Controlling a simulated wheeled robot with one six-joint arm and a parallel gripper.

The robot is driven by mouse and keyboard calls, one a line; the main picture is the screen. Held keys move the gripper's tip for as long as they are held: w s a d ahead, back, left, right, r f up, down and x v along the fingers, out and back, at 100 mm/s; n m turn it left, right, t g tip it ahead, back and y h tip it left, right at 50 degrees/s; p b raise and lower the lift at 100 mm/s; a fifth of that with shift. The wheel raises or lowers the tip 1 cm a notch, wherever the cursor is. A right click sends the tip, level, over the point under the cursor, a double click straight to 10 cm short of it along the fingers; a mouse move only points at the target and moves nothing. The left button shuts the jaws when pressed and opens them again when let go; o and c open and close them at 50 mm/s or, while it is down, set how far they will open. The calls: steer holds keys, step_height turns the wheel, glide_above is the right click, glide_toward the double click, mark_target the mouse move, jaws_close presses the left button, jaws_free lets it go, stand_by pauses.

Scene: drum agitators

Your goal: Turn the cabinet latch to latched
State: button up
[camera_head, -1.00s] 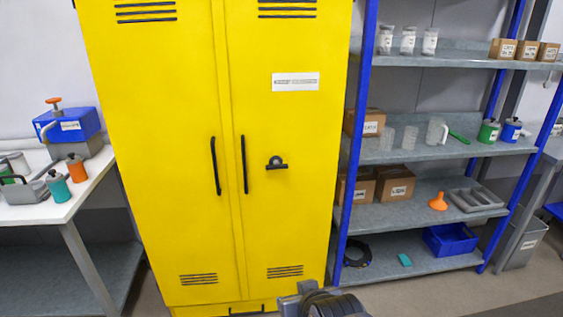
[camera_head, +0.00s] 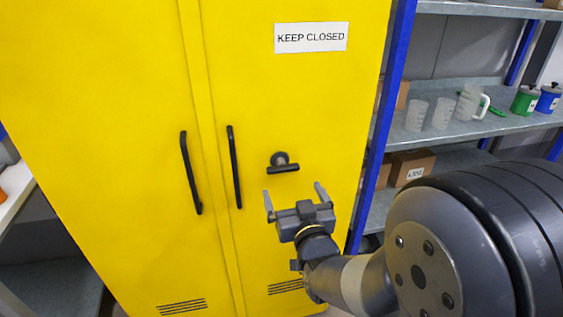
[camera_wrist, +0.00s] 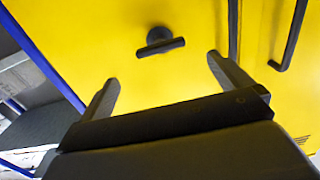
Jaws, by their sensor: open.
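The yellow cabinet (camera_head: 300,95) stands in front of me with both doors shut. Its black latch (camera_head: 282,164) is on the right door, to the right of the handles, with its bar lying nearly horizontal. My gripper (camera_head: 294,195) is open and empty, its fingers pointing toward the door just below the latch. In the wrist view the latch (camera_wrist: 160,42) lies beyond and between the two spread fingertips of my gripper (camera_wrist: 162,70), apart from them. No contact shows.
Two black vertical door handles, the left (camera_head: 191,173) and the right (camera_head: 234,167), stick out left of the latch. A "KEEP CLOSED" sign (camera_head: 310,38) is above it. A blue-posted shelf (camera_head: 381,130) with beakers and boxes stands close on the right.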

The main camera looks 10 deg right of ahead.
mark_target(284, 171)
steer(key=w+p, duration=0.1)
steer(key=w, duration=0.9)
steer(key=shift+w+p, duration=0.15)
steer(key=shift+p, duration=0.2)
steer(key=shift+c, duration=0.4)
steer(key=c, duration=0.9)
